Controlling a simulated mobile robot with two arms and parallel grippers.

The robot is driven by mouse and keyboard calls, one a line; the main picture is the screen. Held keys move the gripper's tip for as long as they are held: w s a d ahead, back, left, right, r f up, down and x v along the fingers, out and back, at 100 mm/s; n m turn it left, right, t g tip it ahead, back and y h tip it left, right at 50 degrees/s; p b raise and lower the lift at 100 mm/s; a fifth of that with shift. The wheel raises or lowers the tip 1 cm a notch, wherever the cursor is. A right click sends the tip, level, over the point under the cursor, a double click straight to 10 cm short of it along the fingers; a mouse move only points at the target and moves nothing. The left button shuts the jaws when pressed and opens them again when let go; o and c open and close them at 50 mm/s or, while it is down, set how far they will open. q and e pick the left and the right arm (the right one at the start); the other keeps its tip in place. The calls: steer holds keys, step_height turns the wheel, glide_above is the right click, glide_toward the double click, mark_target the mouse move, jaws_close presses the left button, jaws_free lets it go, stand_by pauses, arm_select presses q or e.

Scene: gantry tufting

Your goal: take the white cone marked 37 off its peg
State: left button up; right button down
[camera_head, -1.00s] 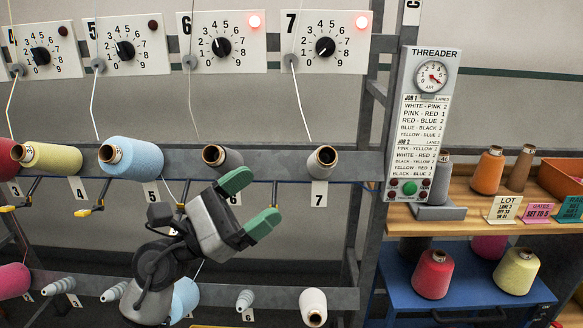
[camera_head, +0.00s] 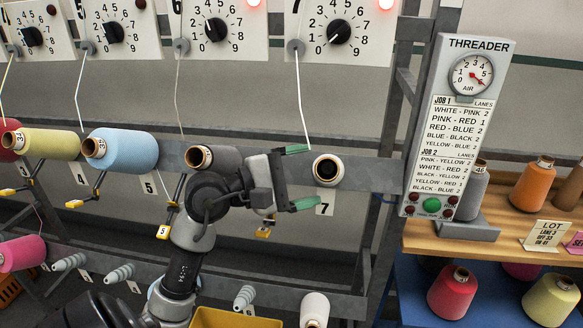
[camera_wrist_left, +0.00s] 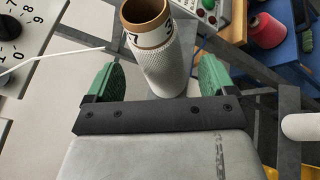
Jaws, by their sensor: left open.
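The white cone (camera_head: 328,170) sits at lane 7 on the upper rail, its brown core end facing out. My left gripper (camera_head: 304,176) is open, with green fingers just left of the cone in the head view. In the left wrist view the cone stands between and beyond the fingers of my gripper (camera_wrist_left: 160,78), with gaps on both sides. My right gripper is not in view.
Another white cone (camera_head: 314,310) is on the lower row. The threader panel (camera_head: 460,130) and a wooden shelf (camera_head: 420,238) stand to the right.

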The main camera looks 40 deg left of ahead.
mark_target(325, 170)
arm_select(q)
steer(key=p+x, duration=0.1)
steer(key=x, duration=0.2)
steer(key=shift+a+r, duration=0.1)
steer(key=shift+w+d+f, duration=0.2)
steer(key=shift+w+d, duration=0.1)
steer(key=shift+w, duration=0.3)
steer(key=c, duration=0.9)
steer(key=shift+o, duration=1.1)
steer(key=c, duration=0.5)
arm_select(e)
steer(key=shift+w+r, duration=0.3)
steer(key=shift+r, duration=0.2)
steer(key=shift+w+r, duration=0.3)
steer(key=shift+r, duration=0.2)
arm_select(q)
steer(key=shift+r, duration=0.1)
steer(key=shift+s+d+r, duration=0.2)
steer(key=shift+s+r, duration=0.05)
steer(key=shift+s, duration=0.05)
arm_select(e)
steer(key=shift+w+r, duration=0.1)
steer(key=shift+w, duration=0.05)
arm_select(q)
steer(key=shift+s+r+p, duration=0.1)
steer(key=shift+p, duration=0.2)
